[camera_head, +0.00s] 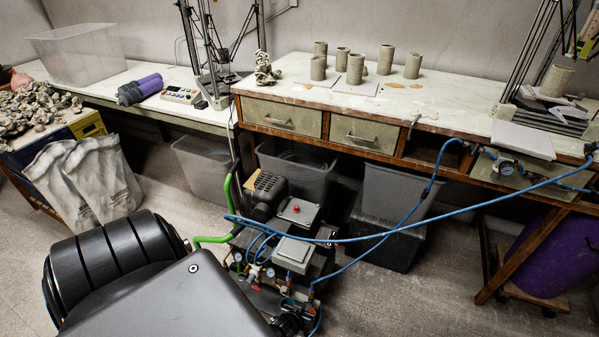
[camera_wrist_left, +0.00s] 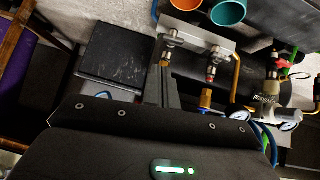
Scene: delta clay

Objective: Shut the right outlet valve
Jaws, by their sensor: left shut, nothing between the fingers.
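A compressor unit (camera_head: 297,212) stands on the floor in the middle of the head view, with gauges, brass fittings and blue hoses at its front. In the left wrist view two small valve fittings sit on a grey plate: a silver one (camera_wrist_left: 170,47) on the left and one with a red part (camera_wrist_left: 212,70) on the right. I cannot tell which is the right outlet valve or how its handle stands. My left gripper (camera_wrist_left: 171,72) is shut and empty, its dark fingers close by the left fitting; contact is unclear.
Grey bins (camera_head: 388,190) stand under the bench. A purple container (camera_head: 545,250) stands at right. Two round cups, orange and teal (camera_wrist_left: 229,12), are at the wrist view's top.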

